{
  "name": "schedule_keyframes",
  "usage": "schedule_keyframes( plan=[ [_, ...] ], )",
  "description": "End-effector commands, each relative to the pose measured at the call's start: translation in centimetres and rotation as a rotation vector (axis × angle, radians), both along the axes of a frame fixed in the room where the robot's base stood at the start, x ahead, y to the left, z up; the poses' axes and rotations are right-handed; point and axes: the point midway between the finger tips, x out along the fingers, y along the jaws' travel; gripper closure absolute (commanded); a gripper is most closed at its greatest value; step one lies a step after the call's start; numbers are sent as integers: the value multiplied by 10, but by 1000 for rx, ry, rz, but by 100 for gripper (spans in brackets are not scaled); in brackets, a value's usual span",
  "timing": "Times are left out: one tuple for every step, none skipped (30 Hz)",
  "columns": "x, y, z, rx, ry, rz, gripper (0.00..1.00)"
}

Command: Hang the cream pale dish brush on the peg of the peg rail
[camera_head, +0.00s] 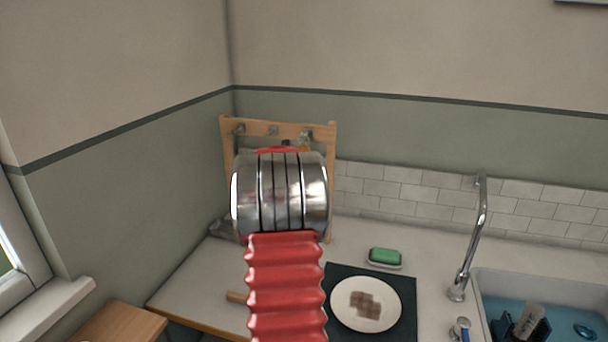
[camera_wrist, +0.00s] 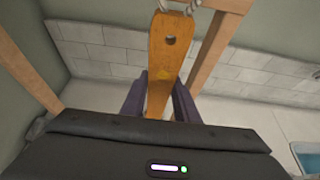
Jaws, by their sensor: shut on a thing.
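The dish brush shows in the wrist view as an orange-brown handle (camera_wrist: 166,62) with a dark round hole near its upper end. Its bristle head is hidden, so I cannot see a cream colour. My gripper (camera_wrist: 161,88) has its dark fingers on both sides of the handle and is shut on it. The wooden peg rail (camera_head: 256,127) stands in the corner with metal pegs (camera_head: 307,134). Metal pegs also show at the top of the wrist view (camera_wrist: 192,5), close to the handle's end. The hole looks below them, with no peg visibly through it. In the head view my arm hides the gripper.
The rail's wooden posts (camera_wrist: 213,52) flank the handle. On the counter are a green sponge (camera_head: 384,256), a plate (camera_head: 345,315) with brown pieces on a dark mat (camera_head: 405,290), and a tap (camera_head: 473,235) beside the sink (camera_head: 540,284). A tiled wall (camera_head: 400,190) is behind.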

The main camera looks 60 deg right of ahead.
Motion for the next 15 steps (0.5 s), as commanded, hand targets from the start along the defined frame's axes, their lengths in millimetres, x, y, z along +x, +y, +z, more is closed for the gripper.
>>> schedule_keyframes(
  plan=[
    [0,0,1,-1,0,0,99],
    [0,0,1,-1,0,0,99],
    [0,0,0,-1,0,0,99],
    [0,0,1,-1,0,0,99],
    [0,0,1,-1,0,0,99],
    [0,0,1,-1,0,0,99],
    [0,0,1,-1,0,0,70],
    [0,0,1,-1,0,0,68],
    [0,0,1,-1,0,0,66],
    [0,0,1,-1,0,0,63],
    [0,0,0,-1,0,0,61],
    [0,0,0,0,0,0,58],
    [0,0,0,0,0,0,56],
    [0,0,0,0,0,0,54],
    [0,0,0,0,0,-1,52]
  ],
)
